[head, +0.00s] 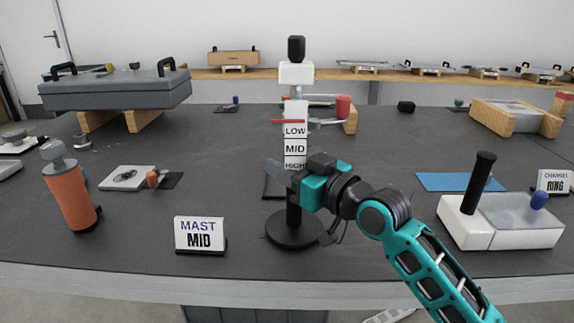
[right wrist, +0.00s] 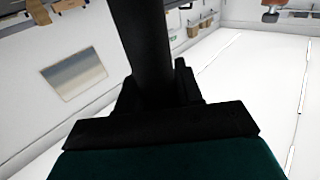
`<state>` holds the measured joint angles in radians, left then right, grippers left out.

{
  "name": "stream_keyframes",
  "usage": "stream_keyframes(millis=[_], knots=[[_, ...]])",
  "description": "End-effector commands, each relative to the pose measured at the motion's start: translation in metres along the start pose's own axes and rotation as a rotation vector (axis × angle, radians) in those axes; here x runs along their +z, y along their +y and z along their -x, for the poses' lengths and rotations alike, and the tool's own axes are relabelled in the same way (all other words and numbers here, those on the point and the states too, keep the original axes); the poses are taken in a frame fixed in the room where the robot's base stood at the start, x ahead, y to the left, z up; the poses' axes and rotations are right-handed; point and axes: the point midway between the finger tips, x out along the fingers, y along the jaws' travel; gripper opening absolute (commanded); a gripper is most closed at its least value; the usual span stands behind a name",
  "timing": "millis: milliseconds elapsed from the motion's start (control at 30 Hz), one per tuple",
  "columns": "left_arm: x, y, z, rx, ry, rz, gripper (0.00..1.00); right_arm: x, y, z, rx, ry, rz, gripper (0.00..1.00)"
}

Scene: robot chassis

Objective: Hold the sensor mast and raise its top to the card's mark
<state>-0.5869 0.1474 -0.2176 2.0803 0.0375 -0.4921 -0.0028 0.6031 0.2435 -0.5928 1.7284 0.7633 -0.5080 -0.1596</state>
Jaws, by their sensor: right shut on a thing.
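The sensor mast stands upright on a round black base (head: 294,230), with a white head (head: 296,72) and a black cap (head: 296,48). Its white scale (head: 295,147) reads LOW, MID, HIGH from top to bottom. A red pointer (head: 288,121) lies across the scale just above the word LOW. The card (head: 200,234) in front reads MAST MID. My right gripper (head: 291,178) is shut on the mast's black post below the scale, partly hiding it. The post (right wrist: 143,45) also shows between the fingers in the right wrist view. My left gripper is not in view.
An orange-handled tool (head: 70,190) stands at left. A white box with a black handle (head: 500,220) stands at right, near a blue mat (head: 455,182) and a CHANNEL RING card (head: 555,182). A red-ended fixture (head: 343,107) sits close behind the mast.

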Motion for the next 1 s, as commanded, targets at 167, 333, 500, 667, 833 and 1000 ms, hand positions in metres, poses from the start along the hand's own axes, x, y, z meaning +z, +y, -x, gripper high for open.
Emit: stream_keyframes(millis=[167, 333, 500, 667, 833, 1000], knots=[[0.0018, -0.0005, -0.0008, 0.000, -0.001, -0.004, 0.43, 0.0004, 0.0001, 0.0001, 0.000, 0.006, 0.001, 0.00], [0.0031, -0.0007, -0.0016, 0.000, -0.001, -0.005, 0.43, 0.0028, 0.0001, 0.0001, 0.000, 0.007, 0.001, 0.00], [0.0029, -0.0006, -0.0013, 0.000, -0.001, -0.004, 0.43, 0.0028, 0.0001, 0.0001, 0.000, 0.007, 0.001, 0.00], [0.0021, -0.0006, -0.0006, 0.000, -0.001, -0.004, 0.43, 0.0033, 0.0002, 0.0001, 0.000, 0.006, 0.001, 0.00], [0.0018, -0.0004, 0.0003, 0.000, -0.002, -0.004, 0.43, 0.0050, 0.0000, 0.0000, 0.000, 0.005, 0.001, 0.00], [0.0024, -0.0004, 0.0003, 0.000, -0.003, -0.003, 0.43, 0.0064, -0.0002, 0.0000, 0.000, 0.003, 0.000, 0.00]])
